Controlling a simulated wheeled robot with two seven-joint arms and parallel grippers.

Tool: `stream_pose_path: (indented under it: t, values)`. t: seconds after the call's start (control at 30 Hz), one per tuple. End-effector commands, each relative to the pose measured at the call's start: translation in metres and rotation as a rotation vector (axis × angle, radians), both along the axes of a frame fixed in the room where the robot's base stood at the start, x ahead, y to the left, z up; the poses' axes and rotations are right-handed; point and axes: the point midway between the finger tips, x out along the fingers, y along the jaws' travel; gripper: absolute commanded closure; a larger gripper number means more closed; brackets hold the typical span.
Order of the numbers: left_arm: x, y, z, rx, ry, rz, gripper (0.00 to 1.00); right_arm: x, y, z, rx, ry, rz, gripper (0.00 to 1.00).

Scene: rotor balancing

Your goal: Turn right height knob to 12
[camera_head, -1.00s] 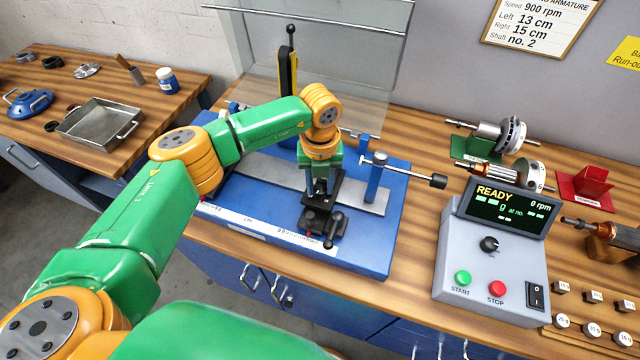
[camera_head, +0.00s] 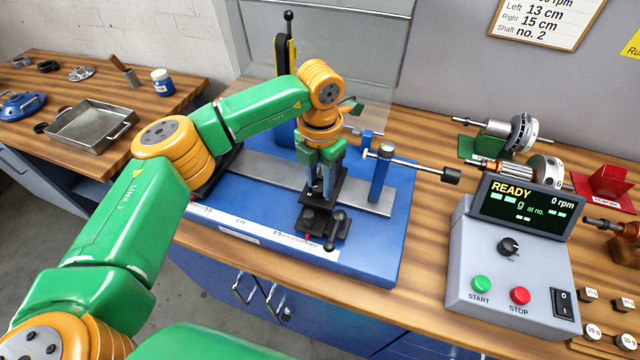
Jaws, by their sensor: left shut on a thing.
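My left gripper (camera_head: 322,192) points straight down over the right-hand black support of the blue balancing machine (camera_head: 375,250). Its fingers are shut on the right height knob, which is mostly hidden between them. The black carriage (camera_head: 322,224) with a clamp lever sits just in front of the fingers, above the scale strip on the machine's front edge. The knob's reading cannot be made out. My right gripper is not in view.
A post with a rod and black end (camera_head: 452,175) stands right of the gripper. A clear shield (camera_head: 365,75) rises behind. The control box (camera_head: 510,262) shows READY and 0 rpm. Rotors (camera_head: 520,132) lie at the back right. A metal tray (camera_head: 90,125) is on the left bench.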

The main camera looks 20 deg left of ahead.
Motion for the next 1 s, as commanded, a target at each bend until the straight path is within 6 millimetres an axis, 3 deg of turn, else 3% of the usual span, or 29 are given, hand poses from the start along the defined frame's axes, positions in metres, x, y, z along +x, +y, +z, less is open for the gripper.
stream_pose_path:
  t: [0.77,0.8,0.9,1.0]
  values:
    - [0.0008,-0.0002,0.0015,-0.001,-0.004,-0.099,1.00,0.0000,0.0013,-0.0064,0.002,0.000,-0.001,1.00]
    - [0.0008,-0.0002,0.0015,-0.001,-0.004,-0.099,0.58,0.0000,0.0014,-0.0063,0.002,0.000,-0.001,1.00]
    - [0.0007,-0.0002,0.0012,-0.001,-0.003,-0.099,0.33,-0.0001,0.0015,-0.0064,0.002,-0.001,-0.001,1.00]
    - [0.0005,-0.0001,0.0009,-0.001,-0.002,-0.098,0.33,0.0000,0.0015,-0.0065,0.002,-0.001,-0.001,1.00]
